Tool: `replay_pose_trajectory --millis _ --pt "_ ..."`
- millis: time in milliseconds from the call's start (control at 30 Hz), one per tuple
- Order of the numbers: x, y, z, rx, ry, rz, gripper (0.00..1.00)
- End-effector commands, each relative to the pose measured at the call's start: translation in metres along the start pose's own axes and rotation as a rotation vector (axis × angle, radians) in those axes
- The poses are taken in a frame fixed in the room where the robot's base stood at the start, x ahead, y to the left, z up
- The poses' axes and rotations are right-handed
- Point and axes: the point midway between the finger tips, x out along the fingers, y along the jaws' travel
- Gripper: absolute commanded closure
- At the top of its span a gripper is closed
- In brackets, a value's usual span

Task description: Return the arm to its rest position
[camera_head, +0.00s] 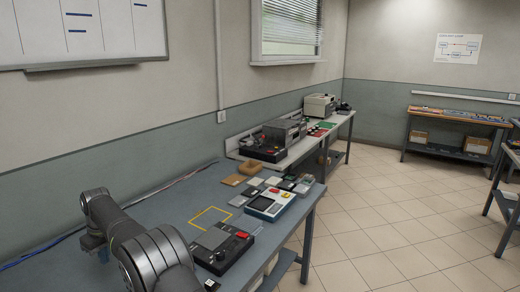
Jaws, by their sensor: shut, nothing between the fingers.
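My arm shows at the lower left of the head view as thick dark grey links and rounded joints, bent above the blue-grey table (178,207). My gripper cannot be made out; it is hidden by my own arm or out of the frame. No coolant hose can be made out for certain.
A black box with a red button (236,249) sits close right of my arm. Beyond it are a yellow outlined square (211,217), a white-and-blue device (270,204) and several small flat pads. Blue cables (40,254) run along the wall side. A second bench (310,143) stands behind.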

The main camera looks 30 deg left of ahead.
Motion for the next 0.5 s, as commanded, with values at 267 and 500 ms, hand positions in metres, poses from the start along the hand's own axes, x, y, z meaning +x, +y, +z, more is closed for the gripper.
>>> replay_pose_trajectory --millis 267,500 --pt "-0.036 0.0 0.0 0.0 0.001 0.001 1.0" --pt "-0.042 0.0 0.0 0.0 0.001 0.001 1.0"
